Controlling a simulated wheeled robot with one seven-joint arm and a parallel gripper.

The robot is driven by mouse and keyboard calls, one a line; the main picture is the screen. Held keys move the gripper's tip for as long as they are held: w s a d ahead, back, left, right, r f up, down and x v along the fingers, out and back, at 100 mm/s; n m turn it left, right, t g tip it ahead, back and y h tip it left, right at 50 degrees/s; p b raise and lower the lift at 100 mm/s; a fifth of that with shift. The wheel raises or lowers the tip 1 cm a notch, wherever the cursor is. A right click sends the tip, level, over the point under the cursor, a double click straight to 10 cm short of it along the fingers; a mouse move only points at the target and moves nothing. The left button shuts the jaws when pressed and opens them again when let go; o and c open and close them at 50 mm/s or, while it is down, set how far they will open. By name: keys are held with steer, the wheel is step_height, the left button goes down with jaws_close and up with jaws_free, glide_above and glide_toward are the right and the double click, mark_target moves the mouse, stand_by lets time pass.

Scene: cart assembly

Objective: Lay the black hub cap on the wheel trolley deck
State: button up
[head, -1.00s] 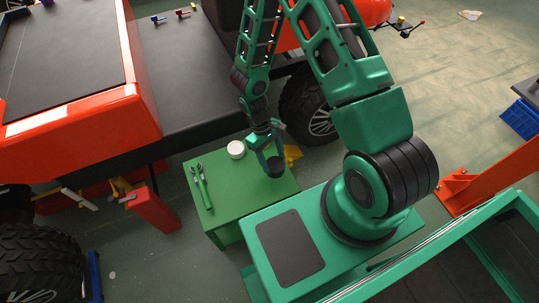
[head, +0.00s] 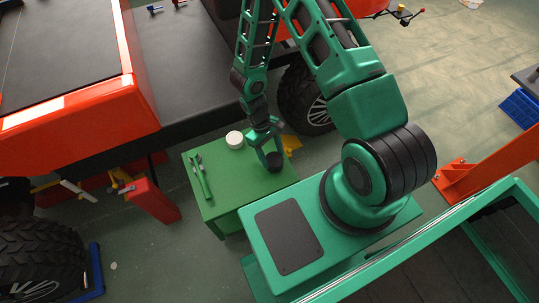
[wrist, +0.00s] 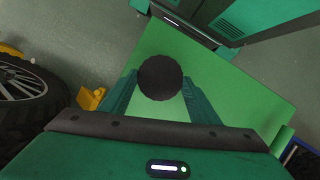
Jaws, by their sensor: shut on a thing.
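The black hub cap (wrist: 160,77) is a dark round piece with a ridged edge, held between the two green fingers of my gripper (wrist: 160,98). In the head view my gripper (head: 271,148) points down over the right part of a green table, with the cap (head: 275,161) at its fingertips. Whether the cap is clear of the tabletop is hard to tell. I cannot tell for sure which thing is the wheel trolley; a teal frame with a dark floor (head: 500,240) stands at the lower right.
The green table (head: 225,185) carries a white round piece (head: 235,139) and green-handled tools (head: 201,177). A large wheel (head: 305,100) and a yellow piece (head: 291,143) are behind it. The orange vehicle (head: 80,135) fills the left. An orange beam (head: 470,160) stands at right.

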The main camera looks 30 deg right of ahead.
steer(key=shift+f, duration=0.5)
steer(key=o, duration=1.3)
steer(key=shift+c, duration=0.2)
steer(key=shift+w+r, duration=0.1)
steer(key=v, duration=1)
steer(key=shift+r, duration=0.2)
steer(key=shift+w, duration=0.1)
